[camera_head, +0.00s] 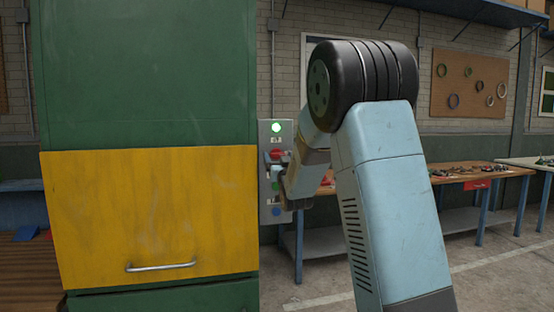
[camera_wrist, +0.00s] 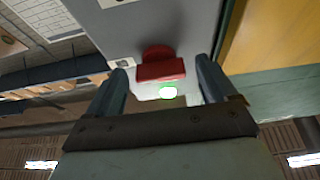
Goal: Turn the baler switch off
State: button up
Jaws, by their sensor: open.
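The baler switch is a red handle on a grey control panel (camera_head: 266,203). In the head view the red switch (camera_head: 278,153) shows just above my gripper (camera_head: 274,171), which hides part of the panel. In the wrist view the red switch (camera_wrist: 161,68) appears between the two fingertips of my gripper (camera_wrist: 161,64). The fingers are open, with visible space on both sides of the switch; I cannot tell how far they reach around it. A lit green lamp (camera_head: 276,127) is above the switch; it also shows in the wrist view (camera_wrist: 168,92).
A green baler with a yellow door (camera_head: 150,210) and metal handle stands close on the left of the panel. A blue button (camera_head: 276,211) sits low on the panel. Workbenches (camera_head: 460,178) with small items stand behind on the right. The floor at right is clear.

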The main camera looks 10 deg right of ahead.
jog(key=shift+w+r, duration=0.1)
jog(key=shift+w, duration=0.25)
